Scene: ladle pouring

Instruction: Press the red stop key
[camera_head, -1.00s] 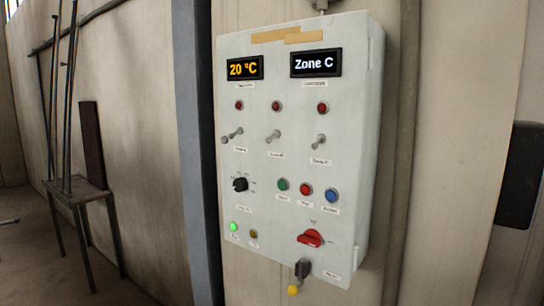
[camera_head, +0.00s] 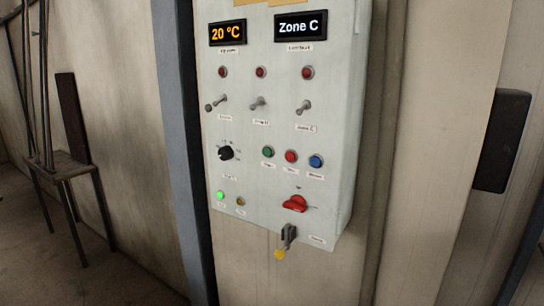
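The red key (camera_head: 291,156) is a small round button on the front of a pale wall-mounted control box (camera_head: 341,120). It sits between a green button (camera_head: 267,152) on its left and a blue button (camera_head: 316,161) on its right. The small labels below these buttons are too blurred to read. A larger red rotary switch (camera_head: 295,203) is below them. My gripper is not in view, and nothing touches the red key.
The box has displays reading 20 °C (camera_head: 227,32) and Zone C (camera_head: 300,26), red lamps, toggle switches, a black knob (camera_head: 226,153) and a lit green lamp (camera_head: 220,196). A small table (camera_head: 62,165) stands left. The space before the box looks clear.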

